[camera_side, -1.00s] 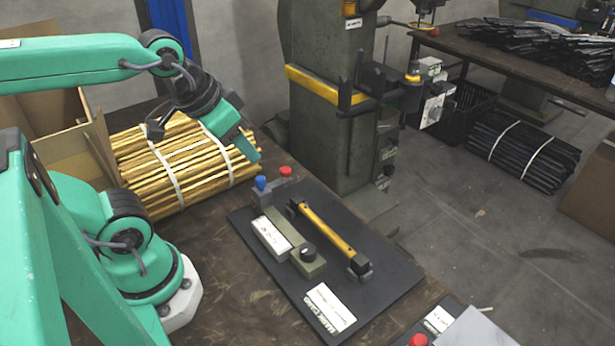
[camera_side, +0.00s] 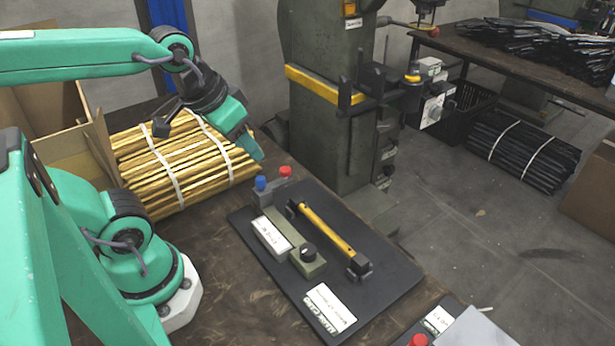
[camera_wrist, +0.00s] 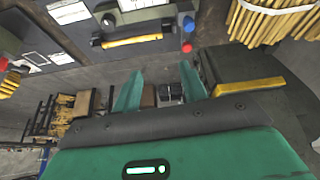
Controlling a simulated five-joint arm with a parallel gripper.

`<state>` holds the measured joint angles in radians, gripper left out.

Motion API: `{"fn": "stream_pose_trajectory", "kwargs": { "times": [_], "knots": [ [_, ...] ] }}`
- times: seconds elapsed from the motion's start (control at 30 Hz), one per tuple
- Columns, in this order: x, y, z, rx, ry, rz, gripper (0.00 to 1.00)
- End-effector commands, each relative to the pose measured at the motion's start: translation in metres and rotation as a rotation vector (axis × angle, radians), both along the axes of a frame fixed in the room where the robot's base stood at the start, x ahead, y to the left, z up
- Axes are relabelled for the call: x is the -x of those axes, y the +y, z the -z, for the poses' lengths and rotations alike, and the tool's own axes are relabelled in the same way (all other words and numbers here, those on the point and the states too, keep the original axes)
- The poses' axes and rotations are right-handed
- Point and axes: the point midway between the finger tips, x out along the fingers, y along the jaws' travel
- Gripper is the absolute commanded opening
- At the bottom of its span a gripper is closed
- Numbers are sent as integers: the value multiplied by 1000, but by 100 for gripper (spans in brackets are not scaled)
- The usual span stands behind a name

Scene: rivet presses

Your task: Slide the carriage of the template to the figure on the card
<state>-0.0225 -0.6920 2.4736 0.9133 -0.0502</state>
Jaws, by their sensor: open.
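The template's black board (camera_side: 385,285) lies on the table, right of my arm's base. On it is an olive block with a black knob (camera_side: 308,251), which looks like the carriage, at the near end of an olive bar with a white label (camera_side: 270,236). A yellow bar (camera_side: 327,230) runs beside it. A white card (camera_side: 331,307) with print too small to read lies at the board's near edge. My gripper (camera_side: 250,150) is in the air beyond the board's far left corner, touching nothing. In the wrist view its open fingers (camera_wrist: 163,78) are empty; the knob (camera_wrist: 108,19) shows above them.
A blue knob (camera_side: 260,183) and a red knob (camera_side: 286,172) stand at the board's far end. Bundled yellow rods (camera_side: 180,165) lie near my gripper. A green press column (camera_side: 325,130) rises behind. Another red button (camera_side: 418,340) is at the front edge.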

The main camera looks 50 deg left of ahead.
Motion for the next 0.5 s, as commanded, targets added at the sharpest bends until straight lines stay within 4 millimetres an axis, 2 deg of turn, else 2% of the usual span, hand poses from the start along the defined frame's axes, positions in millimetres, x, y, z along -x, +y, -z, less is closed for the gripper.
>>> {"fn": "stream_pose_trajectory", "kwargs": {
  "times": [0.5],
  "knots": [
    [-41,40,34,120,279,-440,43]
  ]
}}
